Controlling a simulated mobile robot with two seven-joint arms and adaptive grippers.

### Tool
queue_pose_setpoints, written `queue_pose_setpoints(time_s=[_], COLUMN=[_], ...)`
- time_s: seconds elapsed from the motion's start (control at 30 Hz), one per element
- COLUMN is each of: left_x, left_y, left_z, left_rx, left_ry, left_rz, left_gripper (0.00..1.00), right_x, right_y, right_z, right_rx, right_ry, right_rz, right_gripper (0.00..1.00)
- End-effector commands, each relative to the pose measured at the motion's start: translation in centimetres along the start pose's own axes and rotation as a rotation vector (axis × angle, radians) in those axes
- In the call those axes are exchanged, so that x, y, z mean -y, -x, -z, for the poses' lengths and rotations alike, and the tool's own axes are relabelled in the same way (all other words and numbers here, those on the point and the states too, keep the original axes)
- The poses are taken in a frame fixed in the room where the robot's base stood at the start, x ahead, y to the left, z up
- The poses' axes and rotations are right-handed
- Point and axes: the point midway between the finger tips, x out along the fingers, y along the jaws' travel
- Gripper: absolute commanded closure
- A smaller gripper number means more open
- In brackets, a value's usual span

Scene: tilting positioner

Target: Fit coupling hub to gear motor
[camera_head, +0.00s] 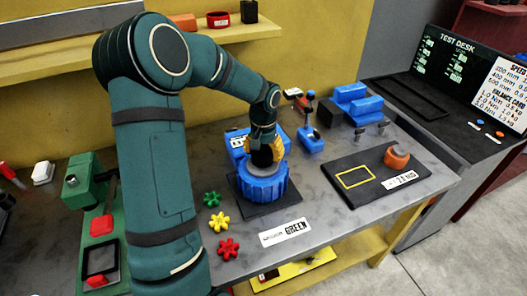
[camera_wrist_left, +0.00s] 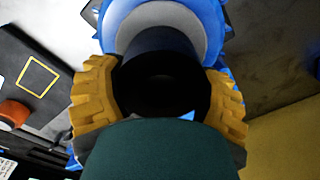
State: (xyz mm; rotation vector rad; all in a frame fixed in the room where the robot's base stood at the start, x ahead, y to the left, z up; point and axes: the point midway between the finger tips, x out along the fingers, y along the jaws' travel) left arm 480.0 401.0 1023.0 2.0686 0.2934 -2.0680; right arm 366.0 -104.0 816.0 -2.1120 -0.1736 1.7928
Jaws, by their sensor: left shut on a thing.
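My left gripper (camera_head: 264,150) reaches down over the gear motor in the head view. Its yellow fingers are shut on the dark round coupling hub (camera_head: 262,158). The blue ribbed gear motor (camera_head: 262,190) stands on a dark plate on the bench, directly under the hub. In the left wrist view the gripper (camera_wrist_left: 162,105) has one finger on each side of the dark hollow hub (camera_wrist_left: 155,55). The motor's blue rim and grey face (camera_wrist_left: 185,18) show behind it. Whether the hub is seated on the shaft is hidden. My right gripper is not in view.
Green (camera_head: 212,199), yellow (camera_head: 219,222) and red (camera_head: 228,247) spiders lie left of the motor, near a GREEN card (camera_head: 285,232). A black mat (camera_head: 345,200) with an orange-topped piece (camera_head: 397,157) lies right. A tool stand (camera_head: 310,138) and blue blocks (camera_head: 355,103) stand behind.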

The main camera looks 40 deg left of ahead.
Motion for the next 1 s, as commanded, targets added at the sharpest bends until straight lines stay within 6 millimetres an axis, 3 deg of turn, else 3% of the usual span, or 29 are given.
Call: queue_pose_setpoints(time_s=[1.0], left_x=[0.0], left_y=[-1.5], left_z=[0.0], left_rx=[-0.001], left_ry=[0.0], left_rz=[0.0], left_gripper=[0.73], right_x=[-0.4], right_y=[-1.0], right_z=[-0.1], right_rx=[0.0], right_ry=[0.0], right_rz=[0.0], right_gripper=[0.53])
